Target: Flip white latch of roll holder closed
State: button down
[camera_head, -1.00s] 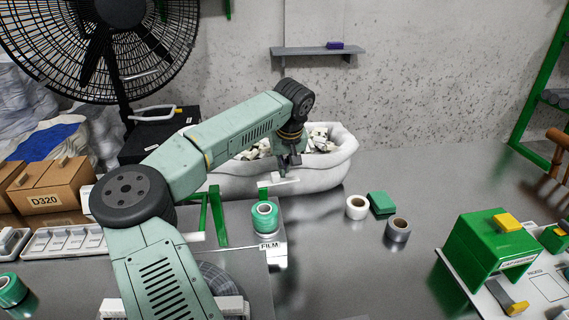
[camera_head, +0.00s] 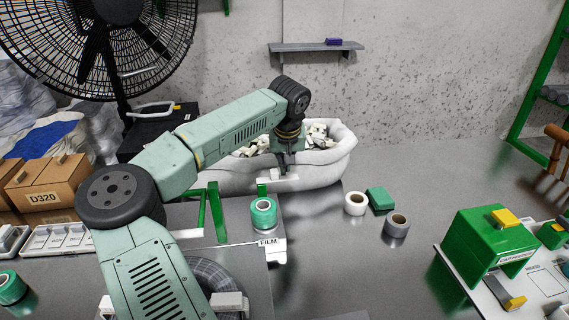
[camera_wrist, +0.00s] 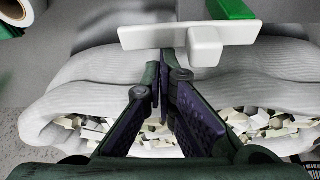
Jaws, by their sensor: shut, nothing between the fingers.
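The white latch (camera_head: 278,182) of the roll holder is a short bar beside the green post (camera_head: 262,189), behind the teal film roll (camera_head: 264,212). In the wrist view the white latch (camera_wrist: 165,35) lies across the upper middle, with a white block at its right end and a green part (camera_wrist: 230,8) of the holder above it. My gripper (camera_head: 282,170) is shut and empty at the latch. In the wrist view my gripper's fingertips (camera_wrist: 163,68) come together just below the bar, on the bag side; I cannot tell whether they touch it.
A white bag (camera_head: 325,172) full of pale pieces stands close behind the latch. A white roll (camera_head: 354,204), a green box (camera_head: 380,198) and a grey roll (camera_head: 396,225) lie to the right. A green machine (camera_head: 485,238) stands farther right. The front middle of the table is clear.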

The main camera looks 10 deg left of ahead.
aim_at(289, 178)
jog(key=shift+s+d+f+m+b, duration=0.1)
jog(key=shift+s+d+m+b, duration=0.4)
jog(key=shift+s, duration=0.6)
jog(key=shift+s+d+m+h, duration=0.4)
jog(key=shift+s+m, duration=0.2)
jog(key=shift+m, duration=0.2)
jog(key=shift+m+h, duration=0.3)
jog(key=shift+m, duration=0.4)
jog(key=shift+s+a+b, duration=0.35)
jog(key=shift+s+b, duration=0.2)
jog(key=shift+s, duration=0.6)
jog(key=shift+s+a+b, duration=0.3)
jog(key=shift+s+b, duration=0.2)
jog(key=shift+s, duration=0.6)
jog(key=shift+s+a+b, duration=0.35)
jog(key=shift+s+b, duration=0.2)
jog(key=shift+s, duration=0.6)
jog(key=shift+r, duration=0.2)
jog(key=v, duration=1.1)
jog(key=shift+s+r, duration=0.3)
